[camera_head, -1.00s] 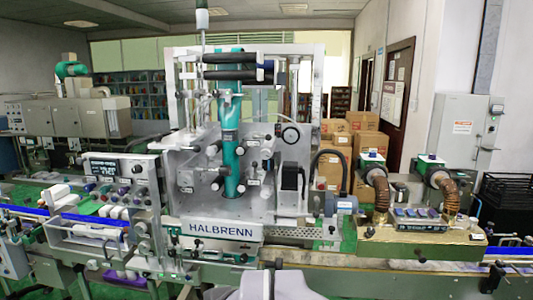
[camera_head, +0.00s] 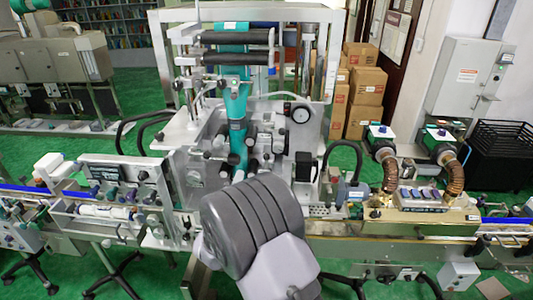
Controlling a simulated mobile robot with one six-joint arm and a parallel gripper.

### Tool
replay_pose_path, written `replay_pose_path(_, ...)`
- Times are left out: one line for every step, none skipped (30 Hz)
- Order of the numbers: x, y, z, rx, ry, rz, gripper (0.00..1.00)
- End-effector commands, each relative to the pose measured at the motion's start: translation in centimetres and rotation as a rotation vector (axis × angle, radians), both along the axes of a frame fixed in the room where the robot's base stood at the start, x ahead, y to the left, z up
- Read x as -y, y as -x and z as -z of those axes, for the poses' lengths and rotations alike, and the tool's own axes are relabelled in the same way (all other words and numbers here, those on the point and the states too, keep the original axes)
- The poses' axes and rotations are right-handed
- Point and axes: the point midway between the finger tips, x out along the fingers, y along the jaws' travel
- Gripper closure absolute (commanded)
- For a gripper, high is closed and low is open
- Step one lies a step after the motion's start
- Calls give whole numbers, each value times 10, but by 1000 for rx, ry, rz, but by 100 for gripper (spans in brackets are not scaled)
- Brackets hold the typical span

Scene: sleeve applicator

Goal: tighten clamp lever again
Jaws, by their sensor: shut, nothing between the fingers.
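The sleeve applicator (camera_head: 200,150) stands in the middle, a white framed machine with a teal sleeve web (camera_head: 236,100) running down through black rollers (camera_head: 235,58). Several small dark knobs and handles show on its front plate, such as a black knob (camera_head: 301,115). I cannot tell which one is the clamp lever; it may be hidden. My grey arm link rises at the bottom centre and covers the lower front of the machine. My gripper is not in view.
A control panel with knobs (camera_head: 115,172) is at the left. Two brown ribbed hoses (camera_head: 390,172) rise above a brass-coloured box (camera_head: 420,222) at the right. A conveyor (camera_head: 500,222) runs across. Cartons (camera_head: 367,92) and a grey cabinet (camera_head: 470,75) stand behind.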

Motion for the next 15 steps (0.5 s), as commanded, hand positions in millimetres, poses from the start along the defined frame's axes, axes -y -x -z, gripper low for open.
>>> replay_pose_path(0, 0, 0, 0, -1, 0, 100)
replay_pose_path(0, 0, 0, 0, -1, 0, 100)
replay_pose_path(0, 0, 0, 0, -1, 0, 100)
replay_pose_path(0, -1, 0, 0, -2, 0, 100)
replay_pose_path(1, -3, 0, 0, -2, 0, 100)
replay_pose_path(1, -6, -1, 1, -3, 0, 100)
replay_pose_path(2, -10, -1, 1, -3, 1, 100)
replay_pose_path(2, -14, -1, 0, -4, 2, 100)
replay_pose_path(4, -21, -1, 0, -3, 3, 100)
replay_pose_path(4, -28, -2, 1, -3, 1, 100)
replay_pose_path(4, -34, -1, 0, -5, 2, 100)
replay_pose_path(5, -43, -2, 1, -4, 3, 100)
replay_pose_path(6, -50, -1, 0, -4, 2, 100)
replay_pose_path(6, -56, -1, 1, -5, 2, 100)
replay_pose_path(7, -65, -1, 0, -4, 2, 100)
